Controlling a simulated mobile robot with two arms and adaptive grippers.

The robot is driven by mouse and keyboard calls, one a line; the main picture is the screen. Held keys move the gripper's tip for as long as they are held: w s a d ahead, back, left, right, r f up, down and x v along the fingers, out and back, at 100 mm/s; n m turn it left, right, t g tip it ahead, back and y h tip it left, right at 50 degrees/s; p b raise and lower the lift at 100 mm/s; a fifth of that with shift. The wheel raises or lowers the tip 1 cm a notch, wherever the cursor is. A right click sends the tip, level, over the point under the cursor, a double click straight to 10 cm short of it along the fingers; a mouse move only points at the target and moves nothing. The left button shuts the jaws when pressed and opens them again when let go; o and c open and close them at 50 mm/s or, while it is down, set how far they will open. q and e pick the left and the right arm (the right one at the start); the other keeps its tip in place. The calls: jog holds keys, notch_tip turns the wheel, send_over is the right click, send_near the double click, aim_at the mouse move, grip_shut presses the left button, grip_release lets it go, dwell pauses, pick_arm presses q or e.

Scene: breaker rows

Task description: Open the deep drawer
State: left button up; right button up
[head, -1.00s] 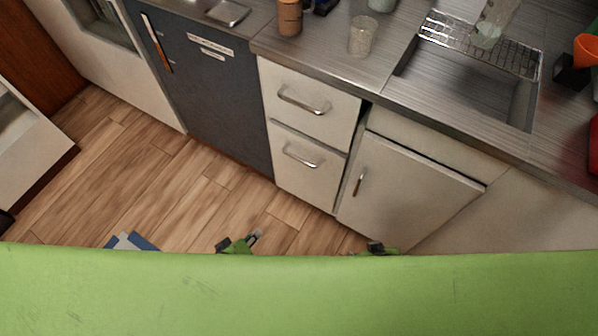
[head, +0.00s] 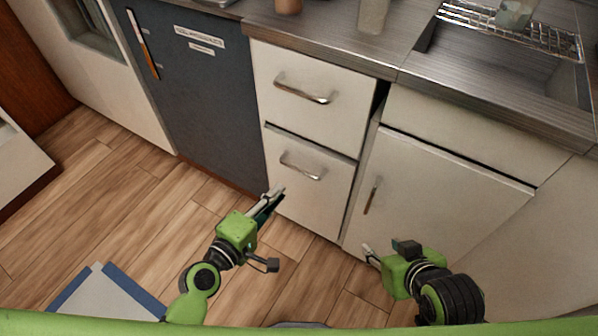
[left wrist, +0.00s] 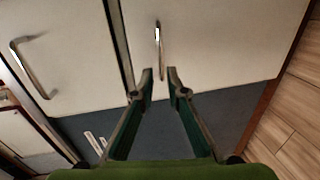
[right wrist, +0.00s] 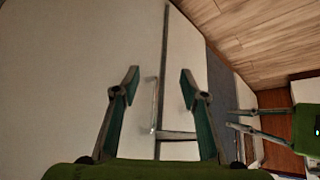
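Two white drawers are stacked, the upper drawer (head: 330,115) and the lower drawer (head: 325,195). Both look shut, and each has a chrome bar handle. I cannot tell from their fronts which is the deep one. My left gripper (head: 275,194) is in front of the lower drawer's left edge, below its handle (head: 302,167). In the left wrist view its fingers (left wrist: 160,72) are partly apart and empty, with the lower drawer's handle (left wrist: 158,48) beyond them. My right gripper (head: 369,253) is low before the cupboard door (head: 435,190). Its fingers (right wrist: 160,73) are open and empty.
A dark appliance door (head: 205,100) stands left of the drawers. The cupboard door right of them has an upright handle (head: 373,195), also seen between the right fingers.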

aim_at(299, 170)
pick_arm(q)
jog(key=b+x, duration=0.1)
jog(key=x, duration=1)
jog(key=shift+w+d+b, duration=0.1)
jog(key=shift+w+b, duration=0.05)
jog(key=shift+b, duration=0.25)
pick_arm(e)
jog(key=w+a+r+t+y, duration=0.1)
jog(key=w+a+r+t, duration=0.1)
jog(key=w+r+t, duration=0.2)
jog(key=w+r, duration=0.2)
jog(key=w, duration=0.1)
jog(key=shift+a+r+t, duration=0.2)
jog(key=shift+a+t, duration=0.1)
jog(key=shift+a, duration=0.05)
jog(key=shift+w, duration=0.1)
pick_arm(q)
grip_shut()
jog(key=shift+f, duration=0.1)
